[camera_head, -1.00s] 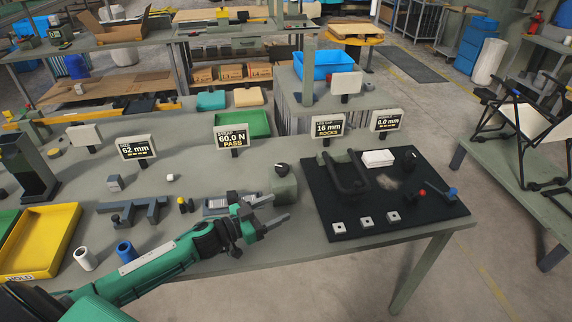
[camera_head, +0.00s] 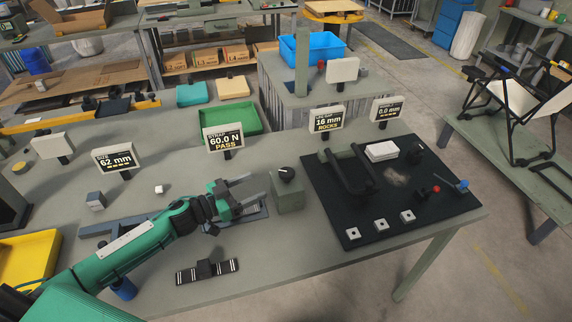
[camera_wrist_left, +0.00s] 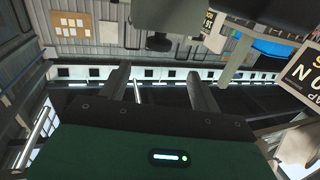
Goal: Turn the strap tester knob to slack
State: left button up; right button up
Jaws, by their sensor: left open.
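The strap tester is a grey-green box (camera_head: 288,197) near the table's front edge, with a round black knob (camera_head: 287,175) on top that bears a light mark. Its display (camera_head: 225,140) behind reads 60.0 N PASS. My left gripper (camera_head: 256,188) is open and empty, just left of the box, its fingers pointing toward it and apart from the knob. In the left wrist view, which looks upside down, the box (camera_wrist_left: 172,14) and dark knob (camera_wrist_left: 158,43) show beyond the open fingers (camera_wrist_left: 160,88). My right gripper is not in view.
A black mat (camera_head: 400,219) with a dark frame, white block and small square pieces lies right of the tester. A dark striped piece (camera_head: 207,270) lies in front of my arm. More displays, including the 62 mm one (camera_head: 115,158), and a green tray (camera_head: 231,121) stand behind.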

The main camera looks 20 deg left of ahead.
aim_at(292, 169)
pick_arm(q)
jog(key=p+x, duration=0.3)
jog(key=x, duration=1)
jog(key=shift+d+r, duration=0.15)
jog(key=shift+w+d, duration=0.15)
jog(key=c, duration=1)
jog(key=shift+o, duration=0.2)
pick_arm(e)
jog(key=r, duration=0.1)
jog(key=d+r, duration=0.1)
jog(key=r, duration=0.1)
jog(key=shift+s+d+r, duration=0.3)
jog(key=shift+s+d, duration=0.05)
pick_arm(q)
jog(key=shift+p, duration=0.35)
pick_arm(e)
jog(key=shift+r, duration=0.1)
